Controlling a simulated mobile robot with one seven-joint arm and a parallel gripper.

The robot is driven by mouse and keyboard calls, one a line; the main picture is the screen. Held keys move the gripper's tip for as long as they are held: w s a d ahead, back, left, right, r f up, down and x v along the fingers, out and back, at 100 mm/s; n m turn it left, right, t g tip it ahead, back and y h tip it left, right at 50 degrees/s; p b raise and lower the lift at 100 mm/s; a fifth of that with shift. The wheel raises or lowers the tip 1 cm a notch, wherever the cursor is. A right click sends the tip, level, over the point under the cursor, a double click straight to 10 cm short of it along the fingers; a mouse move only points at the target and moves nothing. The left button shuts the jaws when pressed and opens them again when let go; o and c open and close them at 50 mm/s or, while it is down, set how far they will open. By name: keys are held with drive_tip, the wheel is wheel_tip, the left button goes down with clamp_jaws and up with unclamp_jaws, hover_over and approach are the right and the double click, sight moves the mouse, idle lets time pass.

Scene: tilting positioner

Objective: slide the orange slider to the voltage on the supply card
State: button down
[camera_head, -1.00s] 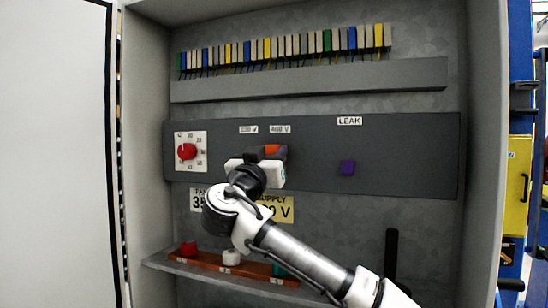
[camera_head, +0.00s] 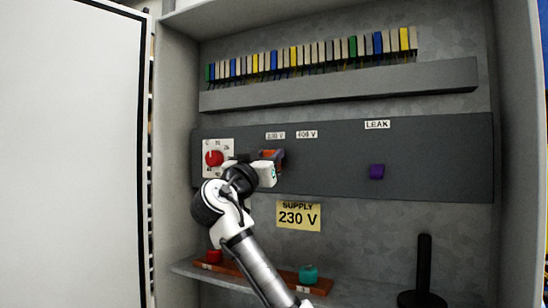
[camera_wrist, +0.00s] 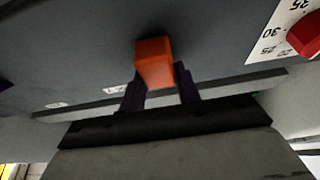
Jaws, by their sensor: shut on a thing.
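The orange slider (camera_head: 267,153) is on the dark grey panel. In the head view it stands below the 230 V label (camera_head: 275,135), left of the 400 V label (camera_head: 307,134). The yellow supply card (camera_head: 298,215) below the panel reads "SUPPLY 230 V". My gripper (camera_wrist: 160,88) is shut on the slider, with a dark finger on each side of it. The orange slider also fills the middle of the wrist view (camera_wrist: 153,62). My gripper and wrist hide part of the slider and its track in the head view.
A red dial (camera_head: 213,158) sits left of my gripper, close to my wrist. A purple part (camera_head: 377,171) under the LEAK label is on the right. A shelf below holds a red knob (camera_head: 214,256), a teal knob (camera_head: 308,274) and a black upright handle (camera_head: 424,265).

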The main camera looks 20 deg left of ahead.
drive_tip(key=shift+a+f, duration=0.15)
drive_tip(key=shift+a, duration=0.05)
drive_tip(key=c, duration=1)
unclamp_jaws()
drive_tip(key=shift+s+a, duration=0.1)
drive_tip(key=shift+a, duration=0.05)
drive_tip(key=shift+f, duration=0.1)
drive_tip(key=b+v, duration=0.5)
drive_tip(key=v, duration=0.8)
drive_tip(key=shift+s, duration=0.35)
